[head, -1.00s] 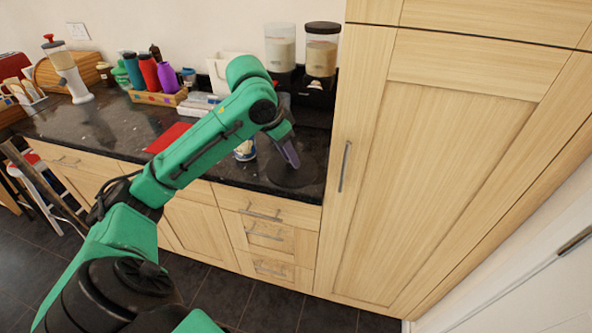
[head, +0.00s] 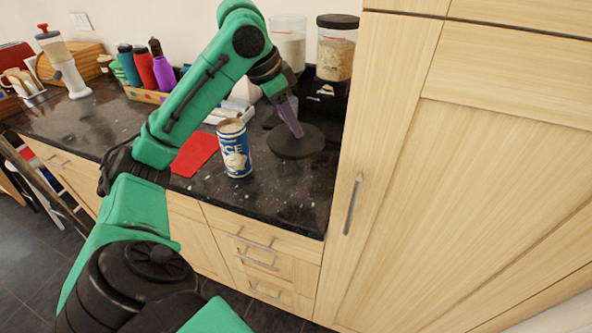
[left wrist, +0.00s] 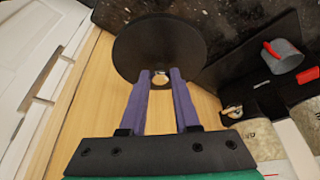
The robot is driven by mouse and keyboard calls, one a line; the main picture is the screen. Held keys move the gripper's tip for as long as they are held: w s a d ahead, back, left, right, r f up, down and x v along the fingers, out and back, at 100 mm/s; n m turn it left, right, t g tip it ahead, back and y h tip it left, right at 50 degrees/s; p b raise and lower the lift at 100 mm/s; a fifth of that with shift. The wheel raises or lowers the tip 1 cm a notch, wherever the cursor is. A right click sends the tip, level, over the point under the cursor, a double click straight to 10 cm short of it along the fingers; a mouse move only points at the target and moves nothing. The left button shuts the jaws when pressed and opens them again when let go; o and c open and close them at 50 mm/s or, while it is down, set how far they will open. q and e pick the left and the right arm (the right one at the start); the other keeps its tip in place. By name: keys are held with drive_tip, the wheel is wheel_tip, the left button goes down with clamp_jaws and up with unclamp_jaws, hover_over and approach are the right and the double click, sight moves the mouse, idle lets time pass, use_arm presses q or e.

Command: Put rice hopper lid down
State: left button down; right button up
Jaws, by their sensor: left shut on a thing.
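The lid is a dark round disc (head: 297,145) over the right part of the black counter, near the tall cabinet. My left gripper (head: 298,133), with purple fingers, is shut on its middle. In the left wrist view the lid (left wrist: 145,40) lies beyond the fingertips (left wrist: 160,76), which pinch a small knob. I cannot tell whether the lid touches the counter. Behind it stand two clear hoppers with grain. The left hopper (head: 289,47) has no dark lid; the right hopper (head: 335,58) has one. My right gripper is not in view.
A blue and white rice can (head: 235,152) stands left of the lid. A red mat (head: 194,154) lies farther left. Bottles in a wooden box (head: 145,94) stand at the back. The tall cabinet (head: 420,190) closes the right side. The counter in front of the lid is clear.

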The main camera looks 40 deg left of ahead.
sight(272, 143)
use_arm(q)
drive_tip(key=f, duration=0.2)
drive_tip(key=f+b, duration=0.1)
drive_tip(key=f, duration=0.3)
drive_tip(key=shift+s+d+f, duration=0.15)
drive_tip(key=shift+s+f, duration=0.2)
drive_tip(key=f, duration=0.2)
drive_tip(key=f+b, duration=0.1)
drive_tip(key=f, duration=0.5)
drive_tip(key=shift+w, duration=0.25)
drive_tip(key=shift+f, duration=0.2)
drive_tip(key=c, duration=0.6)
unclamp_jaws()
drive_tip(key=shift+w, duration=0.1)
drive_tip(key=shift+c, duration=0.2)
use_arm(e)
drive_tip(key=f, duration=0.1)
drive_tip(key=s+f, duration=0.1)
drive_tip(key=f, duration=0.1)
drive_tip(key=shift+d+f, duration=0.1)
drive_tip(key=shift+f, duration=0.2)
use_arm(q)
drive_tip(key=v, duration=1.2)
drive_tip(key=shift+r, duration=0.1)
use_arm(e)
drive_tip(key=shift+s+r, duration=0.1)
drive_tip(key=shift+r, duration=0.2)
